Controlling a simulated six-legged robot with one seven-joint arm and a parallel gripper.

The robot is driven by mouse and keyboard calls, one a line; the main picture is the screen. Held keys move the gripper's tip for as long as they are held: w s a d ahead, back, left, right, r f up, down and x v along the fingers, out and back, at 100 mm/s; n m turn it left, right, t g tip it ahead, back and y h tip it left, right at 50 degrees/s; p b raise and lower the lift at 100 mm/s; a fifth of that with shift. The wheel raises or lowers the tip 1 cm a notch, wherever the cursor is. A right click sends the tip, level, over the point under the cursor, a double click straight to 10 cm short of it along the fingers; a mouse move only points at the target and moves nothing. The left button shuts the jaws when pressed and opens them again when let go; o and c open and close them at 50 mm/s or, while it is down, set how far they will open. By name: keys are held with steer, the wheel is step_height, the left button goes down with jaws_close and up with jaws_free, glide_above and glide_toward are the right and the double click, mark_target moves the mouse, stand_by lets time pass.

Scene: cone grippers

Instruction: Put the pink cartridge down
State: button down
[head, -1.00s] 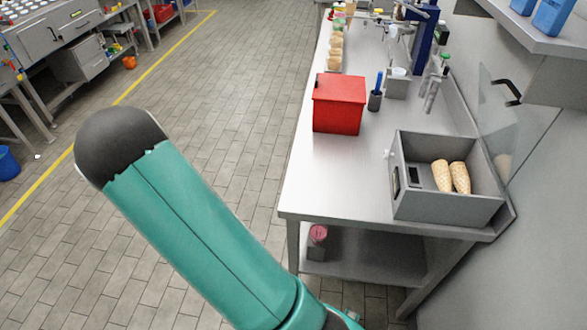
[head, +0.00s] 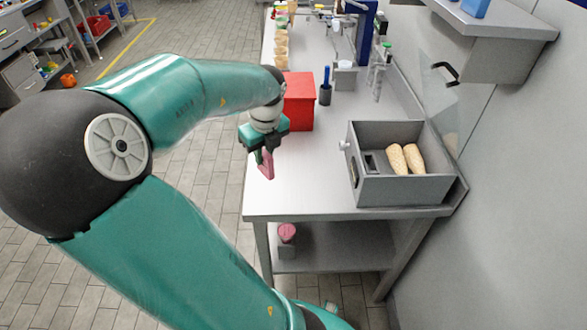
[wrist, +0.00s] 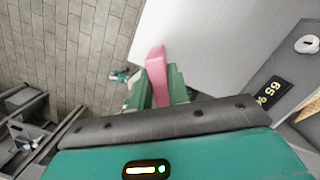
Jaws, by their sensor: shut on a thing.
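The pink cartridge (head: 267,168) is held in my gripper (head: 265,154), near the left edge of the steel bench (head: 310,185), in front of the red box. It hangs tilted downward in the head view. The wrist view also shows the pink cartridge (wrist: 156,72) between green fingers that are shut on it, with its far end sticking out past them. The bench top (wrist: 215,45) and the tiled floor lie beyond it there. I cannot tell the exact gap between the cartridge and the bench top.
A grey open box (head: 403,188) with two cones (head: 405,158) stands at the right front of the bench. A red box (head: 299,108) stands behind my gripper, with a dark cup (head: 325,96) beside it. A pink-topped container (head: 287,233) is on the lower shelf.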

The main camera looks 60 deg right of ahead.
steer(key=s+d+r+m, duration=0.1)
steer(key=s+r+m, duration=0.2)
steer(key=s+m, duration=0.3)
steer(key=shift+m+g+h, duration=0.4)
steer(key=shift+m, duration=0.2)
steer(key=shift+w+d+f, duration=1.15)
steer(key=shift+d+f, duration=0.75)
steer(key=shift+f, duration=0.3)
steer(key=shift+w+d+f, duration=1.15)
steer(key=shift+d+f, duration=0.8)
steer(key=shift+f, duration=0.2)
steer(key=shift+w+d+f, duration=1.15)
steer(key=shift+d+f, duration=0.75)
steer(key=shift+f, duration=0.3)
steer(key=shift+f, duration=0.15)
steer(key=c, duration=1.3)
jaws_free()
